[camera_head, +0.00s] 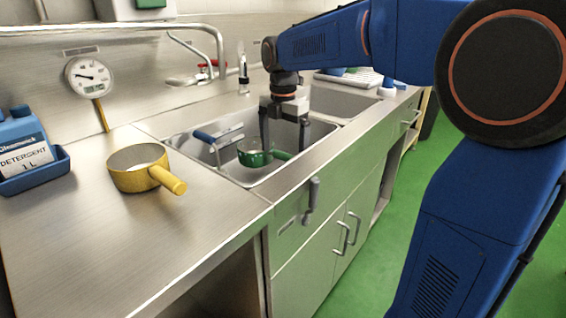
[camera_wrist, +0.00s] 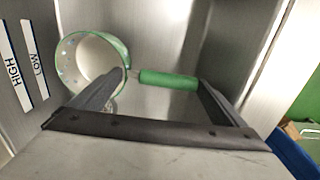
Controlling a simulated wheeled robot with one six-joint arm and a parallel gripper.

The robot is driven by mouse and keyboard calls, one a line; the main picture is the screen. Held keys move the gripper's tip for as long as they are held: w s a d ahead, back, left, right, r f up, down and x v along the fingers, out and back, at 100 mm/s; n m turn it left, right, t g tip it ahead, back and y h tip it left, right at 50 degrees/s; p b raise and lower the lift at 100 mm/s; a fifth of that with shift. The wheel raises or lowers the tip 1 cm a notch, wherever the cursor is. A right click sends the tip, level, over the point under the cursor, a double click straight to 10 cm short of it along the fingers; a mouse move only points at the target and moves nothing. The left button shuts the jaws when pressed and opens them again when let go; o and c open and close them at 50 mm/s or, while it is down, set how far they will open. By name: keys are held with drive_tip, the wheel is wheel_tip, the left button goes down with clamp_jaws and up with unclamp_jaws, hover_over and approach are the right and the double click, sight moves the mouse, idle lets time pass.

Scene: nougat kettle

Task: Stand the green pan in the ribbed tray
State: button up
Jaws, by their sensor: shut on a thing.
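The green pan (camera_head: 252,158) is in the left sink basin, with its pale inside facing up and its handle pointing right. My gripper (camera_head: 285,148) reaches down into that basin and is shut on the pan. In the wrist view, the pan (camera_wrist: 72,72) is at the left and its green handle (camera_wrist: 168,80) lies lengthwise between my two widely spaced fingertips (camera_wrist: 162,82). Whether the pan touches the basin floor, I cannot tell. A pale ribbed tray (camera_head: 367,78) lies on the counter beyond the right basin, partly hidden by my arm.
A yellow pan (camera_head: 128,178) stands on the near counter beside a blue detergent holder (camera_head: 38,175). A blue-handled tool (camera_head: 205,137) is at the left basin's edge. Basin walls surround my gripper. A tap (camera_head: 195,52) stands behind. The right basin (camera_head: 338,101) looks empty.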

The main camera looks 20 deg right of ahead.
drive_tip(key=shift+f, duration=2.45)
drive_tip(key=o, duration=1)
wheel_tip(320, 180, up, 12)
drive_tip(key=shift+r, duration=0.15)
